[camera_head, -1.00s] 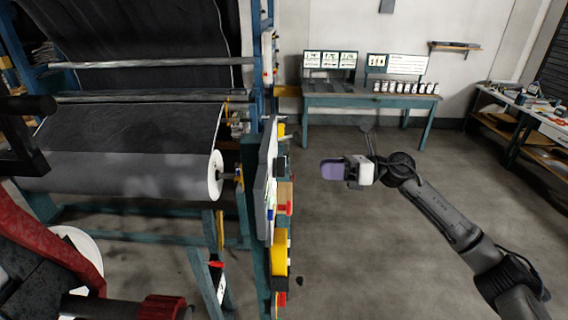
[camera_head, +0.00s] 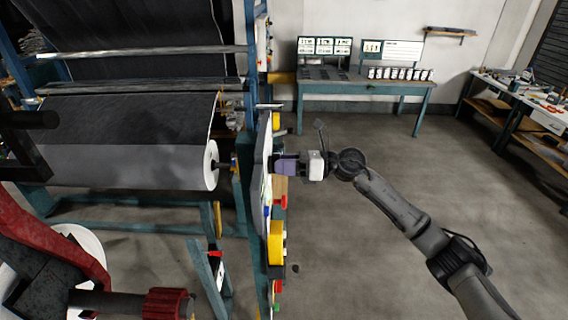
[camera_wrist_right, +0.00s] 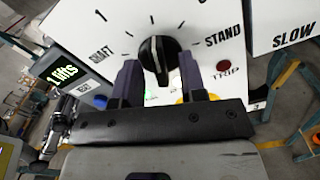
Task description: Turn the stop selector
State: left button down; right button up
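A black rotary knob (camera_wrist_right: 158,56) with a white pointer line sits on a white panel (camera_wrist_right: 120,22) in the right wrist view, with tick marks and the words SHAFT and STAND around it. I take it for the stop selector. My right gripper (camera_wrist_right: 159,66) is open, with one finger on each side of the knob's lower part. I cannot tell whether the fingers touch it. In the head view the right gripper (camera_head: 284,165) is at the edge-on panel (camera_head: 263,165), and the knob is hidden. My left gripper is not in view.
A green display (camera_wrist_right: 65,73) is at left. In the head view, a yellow box (camera_head: 276,242) juts out below; open floor (camera_head: 350,270) lies right.

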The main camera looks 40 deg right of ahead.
jog(key=shift+c, duration=0.2)
grip_shut()
jog(key=shift+m+p, duration=2.45)
jog(key=shift+m, duration=1.45)
jog(key=shift+o, duration=0.2)
grip_release()
jog(key=shift+d+f, duration=0.1)
